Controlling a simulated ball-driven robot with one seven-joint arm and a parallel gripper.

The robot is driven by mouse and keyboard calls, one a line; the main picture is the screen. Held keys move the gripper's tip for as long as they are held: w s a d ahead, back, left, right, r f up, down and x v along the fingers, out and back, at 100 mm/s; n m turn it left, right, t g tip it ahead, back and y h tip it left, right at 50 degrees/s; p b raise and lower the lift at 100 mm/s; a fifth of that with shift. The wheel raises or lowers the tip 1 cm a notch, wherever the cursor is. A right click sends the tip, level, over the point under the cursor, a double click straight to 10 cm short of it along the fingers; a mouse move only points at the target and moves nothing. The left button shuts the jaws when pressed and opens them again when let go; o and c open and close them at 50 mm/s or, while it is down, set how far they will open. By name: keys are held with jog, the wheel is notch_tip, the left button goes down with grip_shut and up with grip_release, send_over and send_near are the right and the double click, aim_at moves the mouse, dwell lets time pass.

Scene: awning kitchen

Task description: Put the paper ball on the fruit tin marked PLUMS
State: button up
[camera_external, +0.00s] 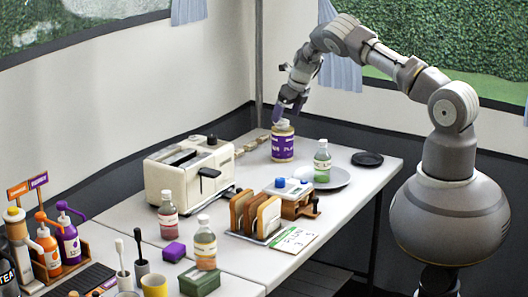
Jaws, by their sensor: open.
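The tin with a purple label and pale lettering (282,145) stands upright at the far end of the white table. The lettering is too small to read surely. A small pale rounded thing, which looks like the paper ball (282,124), sits at the top of this tin.
A bottle with a green label (322,161) stands on a grey plate (340,178) right of the tin. A black disc (367,159) lies behind it.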

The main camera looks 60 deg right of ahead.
jog(key=p+v, duration=0.2)
jog(key=v, duration=0.7)
jog(key=shift+r, duration=0.3)
jog(key=shift+s, duration=0.15)
jog(key=a+r+n+t, duration=0.2)
jog(key=a+r+n, duration=0.35)
jog(key=r, duration=0.55)
jog(key=a+r+n+t, duration=0.1)
jog(key=a+r+n, duration=0.4)
jog(key=r, duration=0.5)
jog(key=a+r+n+t, duration=0.25)
jog(key=r+n, duration=0.45)
jog(key=r, duration=0.4)
jog(key=s+a+r+n+t, duration=0.1)
jog(key=s+a+r+n, duration=0.4)
jog(key=r, duration=0.5)
jog(key=s+a+r+n+t, duration=0.2)
jog(key=s+a+r+n, duration=0.3)
jog(key=s+r+n, duration=0.3)
jog(key=s+a+r+n+t+y, duration=0.1)
jog(key=s+a+r+n+t, duration=0.1)
jog(key=s+a+r+n, duration=0.4)
notch_tip(320, 180, up, 6)
jog(key=shift+s+f+n, duration=0.1)
jog(key=shift+s+n, duration=0.2)
jog(key=shift+n, duration=0.75)
jog(key=shift+f, duration=0.1)
